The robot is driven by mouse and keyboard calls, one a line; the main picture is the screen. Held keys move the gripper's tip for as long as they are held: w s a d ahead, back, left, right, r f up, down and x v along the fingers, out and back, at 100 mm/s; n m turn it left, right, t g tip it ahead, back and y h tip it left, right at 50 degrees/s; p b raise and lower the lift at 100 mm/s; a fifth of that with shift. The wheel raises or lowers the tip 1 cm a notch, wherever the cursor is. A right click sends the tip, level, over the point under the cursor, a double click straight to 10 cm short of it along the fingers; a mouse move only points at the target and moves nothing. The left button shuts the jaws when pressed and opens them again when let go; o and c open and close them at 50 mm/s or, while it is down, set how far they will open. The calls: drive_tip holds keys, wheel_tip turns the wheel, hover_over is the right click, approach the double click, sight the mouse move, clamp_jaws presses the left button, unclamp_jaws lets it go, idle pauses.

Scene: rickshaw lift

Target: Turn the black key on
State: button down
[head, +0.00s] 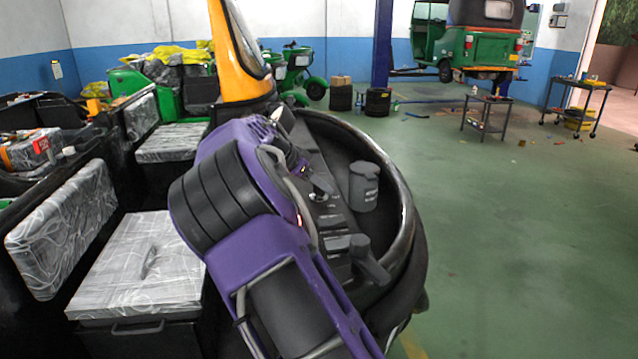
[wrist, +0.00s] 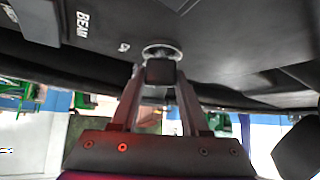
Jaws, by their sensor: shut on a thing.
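The black key (wrist: 160,72) is a small dark block in front of a round silver lock ring (wrist: 162,50) on the dark dashboard panel, in the upper middle of the wrist view. My gripper (wrist: 160,80) has one finger on each side of the key and is shut on it. In the head view my purple arm reaches over the rickshaw's dashboard (head: 333,225) and hides much of the area around the gripper. I cannot make out the key's turn angle for sure.
A dark cylindrical holder (head: 364,187) and a dark lever (head: 370,262) stand right of my arm, inside the rounded front rim (head: 408,215). Grey patterned seats (head: 140,270) are at left. Green floor (head: 520,250) is open at right.

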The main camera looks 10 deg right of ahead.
drive_tip(key=shift+c, duration=2)
unclamp_jaws()
drive_tip(key=shift+a+r, duration=0.1)
drive_tip(key=p+v, duration=0.1)
drive_tip(key=v, duration=1.6)
drive_tip(key=shift+p, duration=0.3)
drive_tip(key=shift+a, duration=0.1)
